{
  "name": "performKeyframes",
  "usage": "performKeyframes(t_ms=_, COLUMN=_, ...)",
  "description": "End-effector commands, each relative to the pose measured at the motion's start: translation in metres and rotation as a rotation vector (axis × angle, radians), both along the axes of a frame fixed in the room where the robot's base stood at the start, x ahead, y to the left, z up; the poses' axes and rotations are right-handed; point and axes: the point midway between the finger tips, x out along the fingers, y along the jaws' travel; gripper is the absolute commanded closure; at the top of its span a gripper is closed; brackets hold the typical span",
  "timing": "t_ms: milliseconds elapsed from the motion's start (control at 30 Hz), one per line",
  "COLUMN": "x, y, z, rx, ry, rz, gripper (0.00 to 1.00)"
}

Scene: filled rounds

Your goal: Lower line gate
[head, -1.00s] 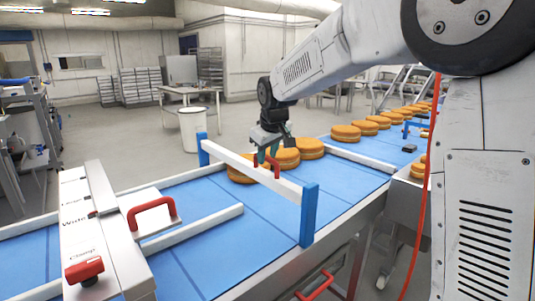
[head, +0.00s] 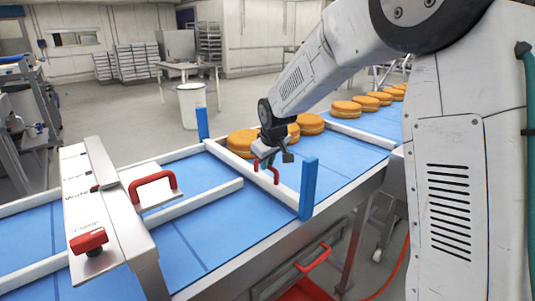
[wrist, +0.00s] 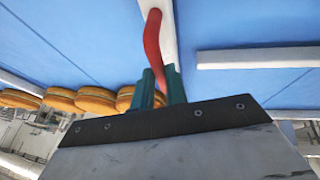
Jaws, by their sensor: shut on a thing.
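The line gate is a white bar (head: 235,166) spanning the blue belt (head: 341,172) between two blue posts, the left post (head: 202,122) and the right post (head: 309,188). The bar sits low, close to the belt; whether it touches the belt I cannot tell. My gripper (head: 266,158) is shut on the gate's red handle (head: 276,175), near the middle of the bar. In the wrist view the green fingers (wrist: 161,88) close around the red handle (wrist: 153,40), and the fingers hide part of it. Filled rounds (head: 310,124) stand on the belt just behind the bar.
White guide rails (head: 192,207) run along the belt. More rounds (head: 366,103) line up behind.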

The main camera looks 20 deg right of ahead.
Motion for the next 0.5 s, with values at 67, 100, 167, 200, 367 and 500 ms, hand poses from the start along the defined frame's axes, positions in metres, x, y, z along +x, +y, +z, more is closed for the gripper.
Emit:
performKeyframes(t_ms=67, x=-0.0018, y=0.0000, z=-0.0047, rx=0.000, ry=0.010, rz=0.000, gripper=1.00)
performKeyframes(t_ms=100, x=-0.0019, y=0.0000, z=-0.0050, rx=0.000, ry=0.010, rz=0.000, gripper=1.00)
performKeyframes(t_ms=167, x=-0.0021, y=0.0000, z=-0.0054, rx=0.000, ry=0.011, rz=0.000, gripper=1.00)
performKeyframes(t_ms=200, x=-0.0022, y=0.0000, z=-0.0057, rx=0.000, ry=0.012, rz=0.000, gripper=0.80)
performKeyframes(t_ms=367, x=-0.0019, y=0.0001, z=-0.0047, rx=0.000, ry=0.010, rz=0.000, gripper=0.64)
performKeyframes(t_ms=500, x=-0.0016, y=0.0000, z=-0.0036, rx=0.000, ry=0.008, rz=-0.001, gripper=0.64)
